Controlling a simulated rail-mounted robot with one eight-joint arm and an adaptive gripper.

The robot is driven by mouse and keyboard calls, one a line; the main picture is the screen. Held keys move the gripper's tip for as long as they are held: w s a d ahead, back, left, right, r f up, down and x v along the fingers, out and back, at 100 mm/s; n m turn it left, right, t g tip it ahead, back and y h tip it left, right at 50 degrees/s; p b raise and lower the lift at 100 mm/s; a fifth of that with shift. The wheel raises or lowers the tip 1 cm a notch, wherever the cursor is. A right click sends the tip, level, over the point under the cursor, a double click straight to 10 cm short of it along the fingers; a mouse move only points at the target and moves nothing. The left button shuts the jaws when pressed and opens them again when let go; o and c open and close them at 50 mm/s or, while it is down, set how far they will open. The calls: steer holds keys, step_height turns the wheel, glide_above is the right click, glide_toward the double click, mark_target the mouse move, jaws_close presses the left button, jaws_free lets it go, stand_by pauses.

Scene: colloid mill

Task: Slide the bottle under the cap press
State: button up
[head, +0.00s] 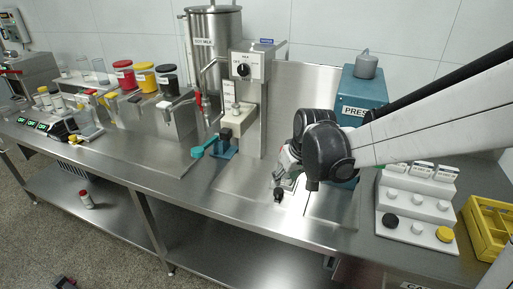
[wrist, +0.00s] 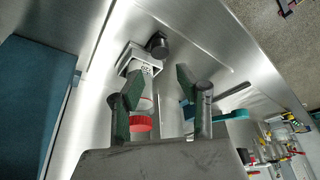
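The bottle (wrist: 142,90) is white with a printed label and a red cap (wrist: 140,124). In the wrist view its far end is at a small pale bracket (wrist: 127,58) beside a black knob (wrist: 157,45). My gripper (wrist: 159,82) is open, its dark green fingers on either side of the view of the bottle. The bottle appears nearer the left finger; I cannot tell whether they touch. The teal press (head: 374,92), labelled PRESS, stands at the back right in the head view, partly hidden by my arm. The bottle is not clearly visible there.
A white stepped rack with caps (head: 415,205) and a yellow crate (head: 490,225) are at right. The steel counter's front (head: 240,208) is clear.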

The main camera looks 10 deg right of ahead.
mark_target(279, 190)
steer(key=b+x, duration=0.1)
steer(key=x, duration=0.8)
steer(key=shift+r, duration=0.1)
jaws_close()
